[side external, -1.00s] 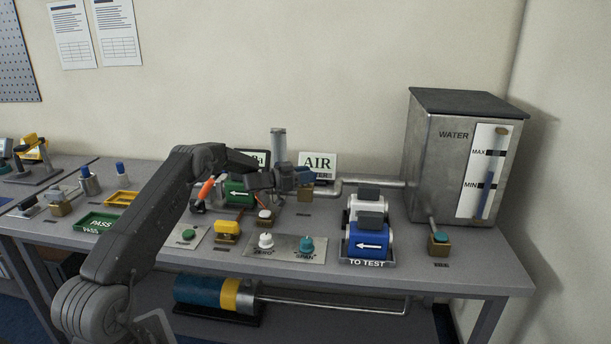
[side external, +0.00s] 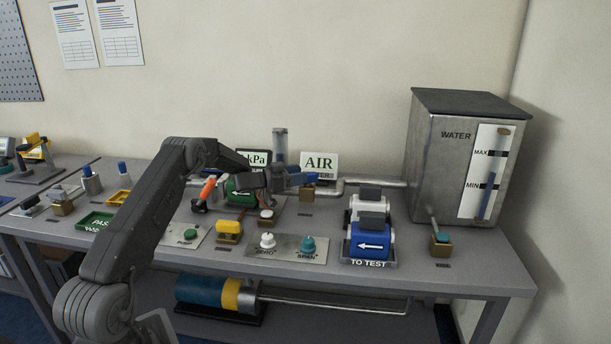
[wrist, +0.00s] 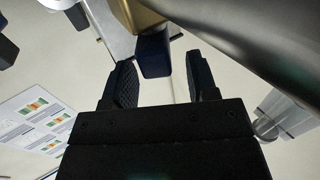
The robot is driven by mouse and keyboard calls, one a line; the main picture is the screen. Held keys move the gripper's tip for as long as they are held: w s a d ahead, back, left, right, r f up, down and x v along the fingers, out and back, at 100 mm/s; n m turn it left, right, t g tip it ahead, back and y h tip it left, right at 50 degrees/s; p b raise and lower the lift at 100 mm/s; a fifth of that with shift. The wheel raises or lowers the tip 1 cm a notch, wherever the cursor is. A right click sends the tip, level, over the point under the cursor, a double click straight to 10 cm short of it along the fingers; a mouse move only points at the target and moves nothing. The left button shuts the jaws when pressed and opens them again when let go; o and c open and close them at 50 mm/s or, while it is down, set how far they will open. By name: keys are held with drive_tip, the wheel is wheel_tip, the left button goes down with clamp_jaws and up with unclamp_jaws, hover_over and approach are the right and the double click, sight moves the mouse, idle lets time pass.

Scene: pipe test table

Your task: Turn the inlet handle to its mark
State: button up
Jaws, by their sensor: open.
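A valve with a brass body (side external: 308,191) and a blue handle (side external: 302,179) stands at the back of the table, in front of the AIR sign. I take this blue handle to be the inlet handle. In the wrist view the blue handle end (wrist: 153,55) hangs below brass. My gripper (side external: 284,182) is just left of the handle in the side view. In the wrist view my open gripper (wrist: 157,78) has one finger on each side of the handle's line. Contact cannot be told. The handle's mark cannot be made out.
A clear upright cylinder (side external: 279,146) and the kPa display (side external: 256,157) stand close behind my gripper. A green block (side external: 240,190) and an orange-handled part (side external: 207,190) lie to the left. A metal pipe (side external: 372,183) runs right to the water tank (side external: 428,150).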

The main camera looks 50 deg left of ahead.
wheel_tip(320, 180, up, 7)
drive_tip(key=shift+w+d+f, duration=0.1)
drive_tip(key=shift+w+f, duration=0.05)
drive_tip(key=shift+c, duration=0.5)
